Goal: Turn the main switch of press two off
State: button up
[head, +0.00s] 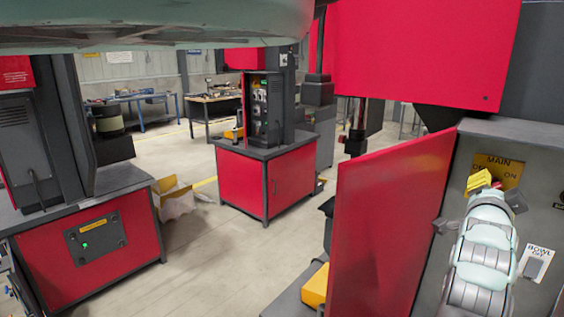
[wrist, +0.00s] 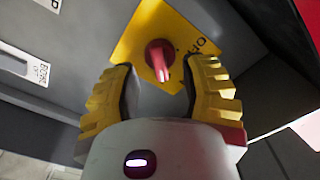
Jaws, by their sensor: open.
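The main switch is a red rotary knob (wrist: 159,55) on a yellow plate (wrist: 183,20), seen close up in the wrist view. In the head view the plate (head: 507,172), lettered MAIN with OFF and ON, sits on a grey control panel at the right; my gripper hides the knob there. My gripper (wrist: 161,78) is open, with one yellow finger on each side of the knob. It also shows in the head view (head: 497,187), in front of the plate. I cannot tell whether the fingers touch the knob, nor which setting it points to.
A BOWL switch (head: 535,264) is below the main plate, close to my arm. An open red door (head: 390,220) stands left of the panel. Another red cabinet (head: 265,185) stands further back, and a red machine base (head: 95,250) at left. Floor between them is largely clear.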

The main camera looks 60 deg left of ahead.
jog(key=shift+p+x, duration=0.6)
jog(key=shift+x, duration=0.85)
jog(key=shift+d, duration=0.1)
jog(key=shift+f, duration=0.1)
grip_shut()
